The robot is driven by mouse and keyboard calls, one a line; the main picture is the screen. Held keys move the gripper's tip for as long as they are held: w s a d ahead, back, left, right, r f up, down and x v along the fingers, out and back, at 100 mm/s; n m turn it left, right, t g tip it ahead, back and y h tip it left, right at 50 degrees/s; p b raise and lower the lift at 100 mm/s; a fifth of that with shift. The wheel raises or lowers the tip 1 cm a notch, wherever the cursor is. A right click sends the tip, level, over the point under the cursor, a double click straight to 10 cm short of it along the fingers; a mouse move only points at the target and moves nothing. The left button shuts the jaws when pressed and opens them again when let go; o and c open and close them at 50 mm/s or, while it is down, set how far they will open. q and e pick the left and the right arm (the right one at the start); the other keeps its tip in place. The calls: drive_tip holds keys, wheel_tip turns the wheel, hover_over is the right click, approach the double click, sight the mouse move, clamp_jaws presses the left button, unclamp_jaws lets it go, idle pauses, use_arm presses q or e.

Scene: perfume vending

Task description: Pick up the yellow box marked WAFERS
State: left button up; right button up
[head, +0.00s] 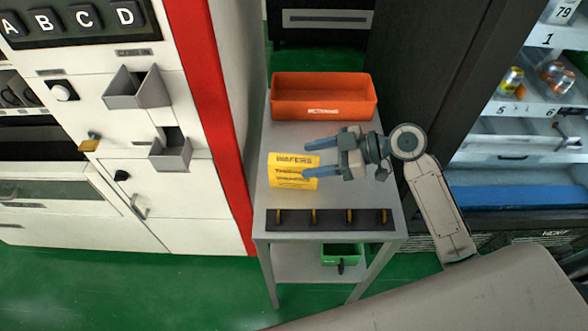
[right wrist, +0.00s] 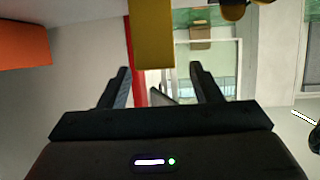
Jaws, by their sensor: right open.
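The yellow box marked WAFERS (head: 288,184) stands on the small grey table in the head view, between the orange bin and the dark strip. My right gripper (head: 306,159) comes in from the right with its jaws open. In the head view its fingertips overlap the right part of the box. In the right wrist view the yellow box (right wrist: 152,40) shows at the top centre, beyond and between the two open fingers (right wrist: 158,85). I cannot tell whether a finger touches it. My left gripper is not in view.
An orange bin (head: 323,97) sits at the table's back. A dark strip with several yellow hooks (head: 330,219) lies along the front edge of the table (head: 387,207). A green bin (head: 342,253) is on the lower shelf. A white vending machine is left, a dark one right.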

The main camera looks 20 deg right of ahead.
sight(296, 160)
drive_tip(key=shift+w+a, duration=0.1)
drive_tip(key=shift+a, duration=0.15)
drive_tip(key=p+x, duration=0.1)
drive_tip(key=x, duration=0.2)
drive_tip(key=shift+w+a+r+p, duration=0.1)
drive_tip(key=shift+w+a+p, duration=0.2)
drive_tip(key=shift+p, duration=0.1)
drive_tip(key=shift+w+a+f, duration=0.1)
drive_tip(key=shift+a+f, duration=0.25)
drive_tip(key=shift+a, duration=0.05)
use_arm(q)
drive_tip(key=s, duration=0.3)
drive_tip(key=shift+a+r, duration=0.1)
use_arm(e)
drive_tip(key=c, duration=1.1)
